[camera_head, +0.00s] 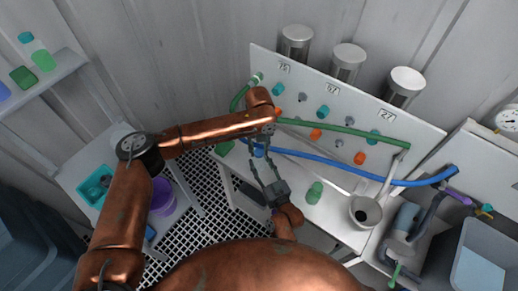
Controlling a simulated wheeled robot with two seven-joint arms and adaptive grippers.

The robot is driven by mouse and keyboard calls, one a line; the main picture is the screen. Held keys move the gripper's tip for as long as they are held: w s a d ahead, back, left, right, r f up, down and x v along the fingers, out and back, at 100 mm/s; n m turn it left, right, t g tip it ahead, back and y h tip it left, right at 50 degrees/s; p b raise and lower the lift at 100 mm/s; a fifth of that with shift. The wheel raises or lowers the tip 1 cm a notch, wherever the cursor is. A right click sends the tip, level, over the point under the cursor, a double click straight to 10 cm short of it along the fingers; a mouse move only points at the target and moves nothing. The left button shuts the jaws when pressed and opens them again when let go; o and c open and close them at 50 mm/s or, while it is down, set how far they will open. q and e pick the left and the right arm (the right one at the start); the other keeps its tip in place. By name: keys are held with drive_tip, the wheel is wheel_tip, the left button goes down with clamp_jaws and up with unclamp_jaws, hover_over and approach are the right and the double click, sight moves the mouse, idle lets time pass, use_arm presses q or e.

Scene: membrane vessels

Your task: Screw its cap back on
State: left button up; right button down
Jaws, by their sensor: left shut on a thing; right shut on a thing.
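My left gripper (266,133) reaches in at the bench's left part, its fingers small and partly hidden by its own wrist. My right gripper (266,166) comes from below, its two dark fingers pointing up towards the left gripper. The fingertips of both come close together near a small blue patch, where the blue hose also passes. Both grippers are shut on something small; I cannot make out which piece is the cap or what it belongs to. A green cylinder (315,192) stands upright on the bench, right of the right gripper, apart from it.
A panel (425,131) carries blue and orange fittings below three metal vessels (347,60). A green hose (345,130) and a blue hose (375,180) cross in front. A grey cup (365,211) stands at right. A purple container (162,197) is at left.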

use_arm(q)
drive_tip(key=m, duration=1.2)
drive_tip(key=o, duration=0.7)
drive_tip(key=shift+o, duration=0.2)
drive_tip(key=shift+r, duration=2.25)
drive_tip(key=shift+c, duration=0.4)
